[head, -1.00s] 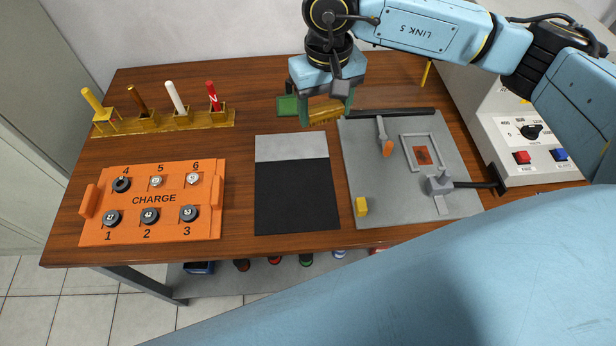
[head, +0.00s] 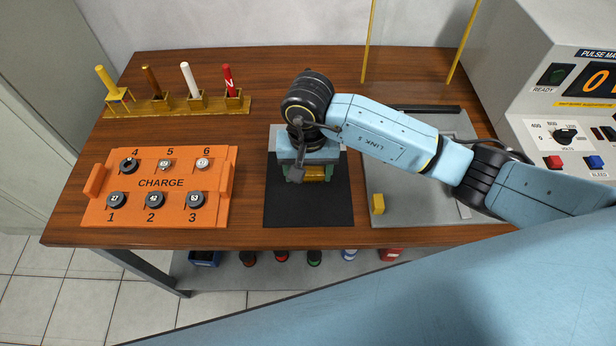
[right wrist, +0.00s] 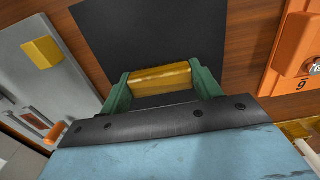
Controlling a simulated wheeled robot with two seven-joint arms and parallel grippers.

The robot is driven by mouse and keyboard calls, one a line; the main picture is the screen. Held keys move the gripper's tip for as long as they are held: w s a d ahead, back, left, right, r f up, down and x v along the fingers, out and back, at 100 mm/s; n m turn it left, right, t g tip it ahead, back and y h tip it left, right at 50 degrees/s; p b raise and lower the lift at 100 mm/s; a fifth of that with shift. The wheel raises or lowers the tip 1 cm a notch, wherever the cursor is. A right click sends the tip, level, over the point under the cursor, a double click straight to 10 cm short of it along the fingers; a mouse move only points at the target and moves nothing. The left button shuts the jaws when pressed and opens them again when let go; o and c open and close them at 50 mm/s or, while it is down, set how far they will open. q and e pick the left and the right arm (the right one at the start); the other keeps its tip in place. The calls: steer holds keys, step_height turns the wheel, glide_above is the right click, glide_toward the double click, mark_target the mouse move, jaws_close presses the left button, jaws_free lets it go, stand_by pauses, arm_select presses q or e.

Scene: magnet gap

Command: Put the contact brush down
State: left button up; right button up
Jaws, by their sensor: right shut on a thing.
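The contact brush, with a yellow-brown wooden body (right wrist: 160,77), is held between the green fingers of my right gripper (right wrist: 162,84) in the right wrist view. In the head view the right gripper (head: 314,174) is over the black mat (head: 305,212), with a little of the brush (head: 315,175) showing below it. The gripper is shut on the brush. The mat lies behind the brush in the right wrist view (right wrist: 145,38). I cannot tell whether the brush touches the mat. Its underside is hidden. My left gripper is not in view.
An orange charge tray (head: 222,212) with numbered discs is left of the mat. A grey plate (head: 415,210) with a yellow block (head: 378,204) is right of it. A wooden rack (head: 180,104) with coloured sticks stands behind. A pulse machine (head: 545,95) is at the right.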

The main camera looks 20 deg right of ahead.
mark_target(308, 180)
step_height(308, 180, down, 3)
steer(key=shift+r, duration=0.2)
steer(key=shift+f, duration=0.15)
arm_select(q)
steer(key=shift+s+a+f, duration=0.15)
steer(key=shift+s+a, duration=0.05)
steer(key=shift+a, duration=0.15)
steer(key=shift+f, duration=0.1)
arm_select(e)
steer(key=shift+f+b, duration=0.15)
steer(key=shift+b, duration=0.15)
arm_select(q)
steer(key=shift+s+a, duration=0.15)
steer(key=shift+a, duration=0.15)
arm_select(e)
steer(key=o, duration=0.9)
